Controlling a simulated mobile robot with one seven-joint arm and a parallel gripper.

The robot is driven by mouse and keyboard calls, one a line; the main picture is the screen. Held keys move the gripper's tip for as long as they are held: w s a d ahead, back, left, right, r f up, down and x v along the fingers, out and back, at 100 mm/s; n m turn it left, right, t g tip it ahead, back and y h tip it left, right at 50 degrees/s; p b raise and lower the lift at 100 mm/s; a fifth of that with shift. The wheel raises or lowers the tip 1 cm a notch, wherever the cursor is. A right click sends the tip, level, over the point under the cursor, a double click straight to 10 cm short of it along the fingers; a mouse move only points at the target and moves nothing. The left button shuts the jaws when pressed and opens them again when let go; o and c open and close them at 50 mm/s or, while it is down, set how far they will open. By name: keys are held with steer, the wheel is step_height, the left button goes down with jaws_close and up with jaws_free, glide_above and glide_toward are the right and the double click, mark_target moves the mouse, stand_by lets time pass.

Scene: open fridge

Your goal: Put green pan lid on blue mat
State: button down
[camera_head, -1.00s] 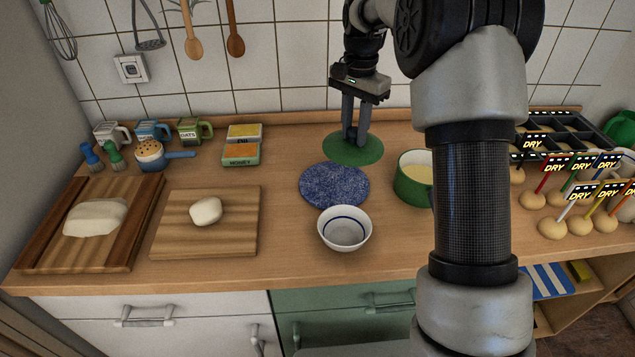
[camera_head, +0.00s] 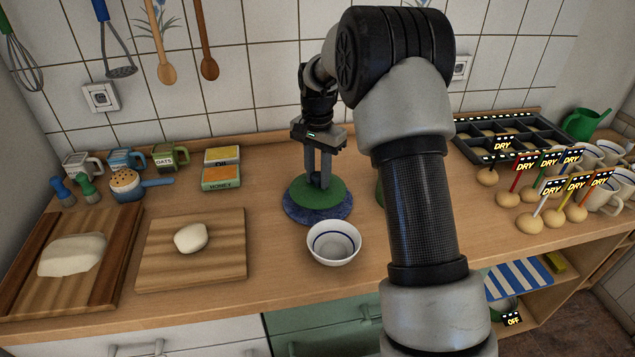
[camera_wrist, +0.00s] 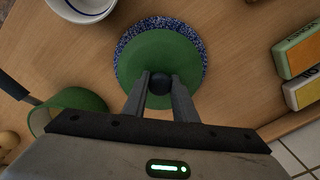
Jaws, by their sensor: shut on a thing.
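The green pan lid (camera_head: 325,197) is a flat round disc with a dark knob; it also shows in the wrist view (camera_wrist: 158,52). My gripper (camera_head: 320,182) is shut on the lid's knob, seen between the fingers in the wrist view (camera_wrist: 160,84). The blue mat (camera_head: 318,215) is speckled and round, and lies on the wooden counter under the lid. In the wrist view the mat (camera_wrist: 199,45) shows as a rim along the lid's far side and both flanks. The lid is off-centre over the mat. I cannot tell whether it touches the mat.
A white bowl (camera_head: 334,243) stands just in front of the mat. The green pan (camera_wrist: 78,101) is beside it, mostly hidden behind my arm in the head view. Boxes (camera_head: 221,168) stand back left, and a cutting board (camera_head: 192,248) lies left.

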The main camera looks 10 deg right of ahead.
steer(key=shift+f, duration=1.05)
steer(key=shift+f, duration=0.1)
steer(key=c, duration=1.4)
jaws_free()
steer(key=shift+c, duration=0.2)
